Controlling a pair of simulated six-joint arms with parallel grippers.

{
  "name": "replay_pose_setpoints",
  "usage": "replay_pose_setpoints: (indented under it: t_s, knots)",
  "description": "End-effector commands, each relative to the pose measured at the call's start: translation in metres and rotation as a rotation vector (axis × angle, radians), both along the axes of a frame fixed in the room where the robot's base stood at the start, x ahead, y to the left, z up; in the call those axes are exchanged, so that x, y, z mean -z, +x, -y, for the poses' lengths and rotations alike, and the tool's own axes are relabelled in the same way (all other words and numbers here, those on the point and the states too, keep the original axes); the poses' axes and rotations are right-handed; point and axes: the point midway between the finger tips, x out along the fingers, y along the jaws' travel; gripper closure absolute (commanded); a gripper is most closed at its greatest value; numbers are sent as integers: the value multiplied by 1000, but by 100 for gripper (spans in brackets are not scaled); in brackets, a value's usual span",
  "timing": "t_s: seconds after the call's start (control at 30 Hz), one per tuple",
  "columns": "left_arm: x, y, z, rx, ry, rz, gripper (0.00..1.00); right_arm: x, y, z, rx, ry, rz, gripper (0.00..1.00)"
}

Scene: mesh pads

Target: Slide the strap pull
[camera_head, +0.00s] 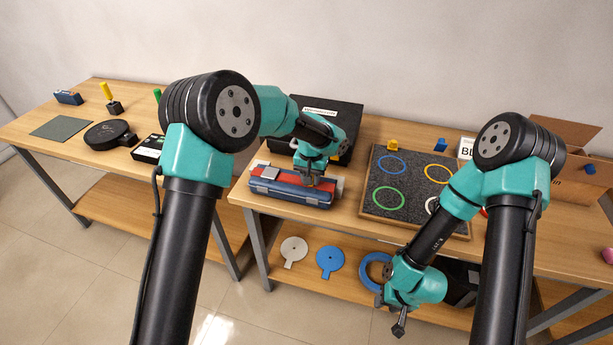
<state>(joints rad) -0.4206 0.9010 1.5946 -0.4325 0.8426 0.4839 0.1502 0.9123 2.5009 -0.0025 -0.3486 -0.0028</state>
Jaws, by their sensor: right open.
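A long blue, red and grey box-like piece (284,192) lies near the front edge of the bench, with a red patch on its left top. I cannot make out for sure which part is the strap pull. My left gripper (309,180) points down over the right part of this piece and hides some of it. I cannot tell whether it touches it or whether its jaws are open. My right gripper (399,327) hangs low in front of the bench, open and empty, away from the piece.
A black case (338,112) stands behind the piece. A dark board with coloured rings (388,178) lies to its right, a cardboard box (578,185) farther right. Round discs (330,259) and a blue ring (370,274) are on the lower shelf. Another bench (50,108) stands left.

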Motion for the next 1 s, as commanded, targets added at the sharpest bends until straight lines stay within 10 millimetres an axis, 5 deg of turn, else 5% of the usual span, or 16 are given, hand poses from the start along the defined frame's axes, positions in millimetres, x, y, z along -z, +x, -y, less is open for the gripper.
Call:
replay_pose_setpoints:
  t_s: [0.17, 0.57, 1.0]
  knots:
    - [-1, 1, 0, 0, -1, 2, 57, 0, 0, 0, 0, 0, 0, 57]
    - [-9, 1, -1, -1, -1, 2, 57, 0, 0, 0, 0, 0, 0, 57]
    - [-83, 1, 0, 0, -1, 4, 57, 0, 0, 0, 0, 0, 0, 57]
